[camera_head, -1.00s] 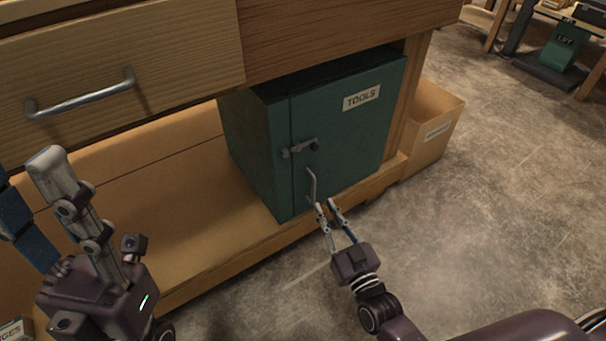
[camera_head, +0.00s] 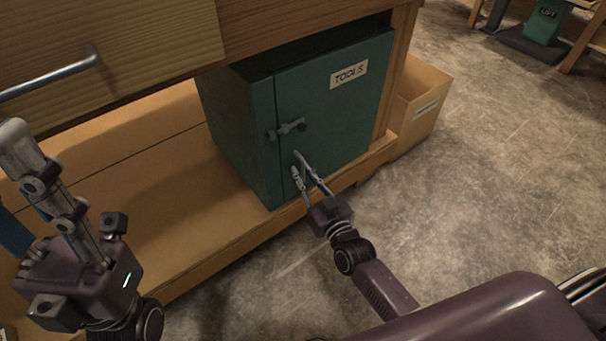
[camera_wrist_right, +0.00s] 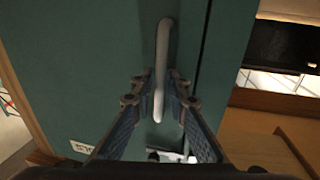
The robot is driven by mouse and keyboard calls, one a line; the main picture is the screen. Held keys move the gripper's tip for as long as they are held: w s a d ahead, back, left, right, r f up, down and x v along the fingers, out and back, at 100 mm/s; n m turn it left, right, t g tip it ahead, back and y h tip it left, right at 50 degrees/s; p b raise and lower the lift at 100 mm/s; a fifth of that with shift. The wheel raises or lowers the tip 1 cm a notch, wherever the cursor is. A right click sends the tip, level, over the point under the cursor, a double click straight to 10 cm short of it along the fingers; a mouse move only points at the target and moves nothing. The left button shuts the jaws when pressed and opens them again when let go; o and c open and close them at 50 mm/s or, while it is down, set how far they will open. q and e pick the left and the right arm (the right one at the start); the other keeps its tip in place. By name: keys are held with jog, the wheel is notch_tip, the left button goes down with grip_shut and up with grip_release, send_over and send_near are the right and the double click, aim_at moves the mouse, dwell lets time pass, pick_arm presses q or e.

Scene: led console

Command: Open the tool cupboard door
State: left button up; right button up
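The green tool cupboard (camera_head: 235,125) stands on the bench's lower shelf, labelled TOOLS. Its door (camera_head: 340,115) is shut, with a grey latch (camera_head: 288,128) across the seam at its left edge. Below the latch is a bar handle, partly hidden by my right gripper (camera_head: 301,171) in the head view. In the right wrist view, the pale handle (camera_wrist_right: 161,60) runs between the fingertips of my right gripper (camera_wrist_right: 163,88). The fingers stand on both sides of it and look still apart. My left gripper (camera_head: 20,160) is at the left, open and empty, partly cut off.
A wooden drawer (camera_head: 130,40) with a metal handle (camera_head: 50,75) is above left. An open wooden box (camera_head: 415,115) stands right of the cupboard. The shelf (camera_head: 150,190) left of the cupboard is bare. The concrete floor (camera_head: 470,190) before the door is clear.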

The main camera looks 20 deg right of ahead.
grip_shut()
jog(key=shift+s+d, duration=0.1)
jog(key=shift+s, duration=0.05)
